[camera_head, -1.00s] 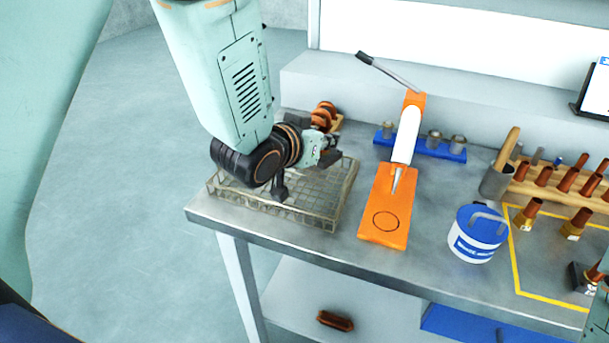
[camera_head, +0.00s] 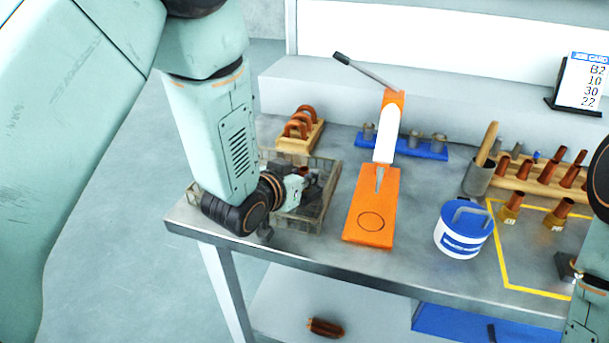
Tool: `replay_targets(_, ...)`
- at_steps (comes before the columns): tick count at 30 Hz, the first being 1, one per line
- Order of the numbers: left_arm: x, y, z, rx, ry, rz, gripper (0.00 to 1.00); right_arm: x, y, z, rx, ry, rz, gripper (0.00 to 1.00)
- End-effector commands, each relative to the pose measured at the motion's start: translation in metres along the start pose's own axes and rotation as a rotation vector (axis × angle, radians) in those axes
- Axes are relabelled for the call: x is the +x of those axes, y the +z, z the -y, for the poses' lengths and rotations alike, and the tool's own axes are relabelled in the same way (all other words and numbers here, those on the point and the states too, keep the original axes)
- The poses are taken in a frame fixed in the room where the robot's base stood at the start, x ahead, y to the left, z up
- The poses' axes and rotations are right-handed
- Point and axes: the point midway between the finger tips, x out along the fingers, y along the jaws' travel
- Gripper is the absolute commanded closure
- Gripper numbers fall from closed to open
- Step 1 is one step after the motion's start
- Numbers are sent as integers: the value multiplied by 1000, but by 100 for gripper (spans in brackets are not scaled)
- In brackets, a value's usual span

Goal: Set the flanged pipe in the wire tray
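The wire tray (camera_head: 325,205) sits at the left end of the bench. My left gripper (camera_head: 309,184) is low over the tray, and its arm covers the tray's left part. A small dark brown patch shows by its fingers, but I cannot tell whether it is a pipe in the grip. The fingers are too small and dark to tell open from shut. I cannot single out the flanged pipe; copper pipes with brass collars (camera_head: 511,207) stand in front of the wooden rack. My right arm shows at the right edge; its gripper is not seen.
An orange press (camera_head: 371,215) stands right of the tray, with a blue holder (camera_head: 425,151) behind. A white and blue bucket (camera_head: 464,229) stands beside a yellow-taped area. A wooden stand with copper rings (camera_head: 300,130) is behind the tray. A brown brush-like piece (camera_head: 325,328) lies on the lower shelf.

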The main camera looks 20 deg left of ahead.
Motion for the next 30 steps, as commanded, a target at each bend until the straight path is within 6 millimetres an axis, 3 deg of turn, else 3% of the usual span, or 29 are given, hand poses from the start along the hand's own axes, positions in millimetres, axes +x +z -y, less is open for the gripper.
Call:
replay_targets(7, 0, 0, 0, 0, 0, 0, 59, 0, 0, 0, 0, 0, 0, 60)
replay_targets(17, -2, -1, 0, 0, 0, 1, 59, -1, 0, 0, 0, 0, 0, 60)
replay_targets(23, -26, -1, 0, -1, 0, 2, 59, -3, 0, 0, 0, 0, 0, 60)
replay_targets(30, -72, -2, 1, -3, -1, 1, 59, -7, 0, 0, 0, 0, 0, 60)
